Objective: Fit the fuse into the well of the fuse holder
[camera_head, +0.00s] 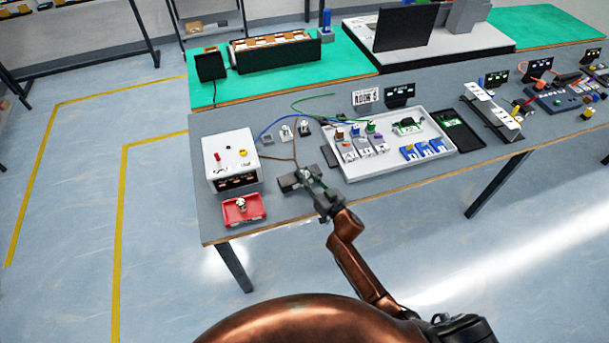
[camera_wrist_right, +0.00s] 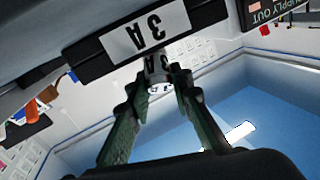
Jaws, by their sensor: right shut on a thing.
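My right gripper (camera_head: 311,177) reaches over the front of the grey table and is shut on the fuse. In the right wrist view its fingers (camera_wrist_right: 158,88) close on the fuse (camera_wrist_right: 156,66), a small pale cylinder with dark print. A dark block with a white "3A" label (camera_wrist_right: 146,32), which looks like the fuse holder, is right at the fuse's far end. In the head view this dark block (camera_head: 288,183) lies beside my fingertips. The well is hidden, so I cannot tell whether the fuse is in it. My left gripper is not in view.
A white box (camera_head: 231,151) with coloured knobs and a red tray (camera_head: 241,217) stand to the left. A pale tray (camera_head: 408,171) with coloured parts lies to the right. Wires (camera_head: 294,143) run behind the gripper. The table's front edge is near my arm.

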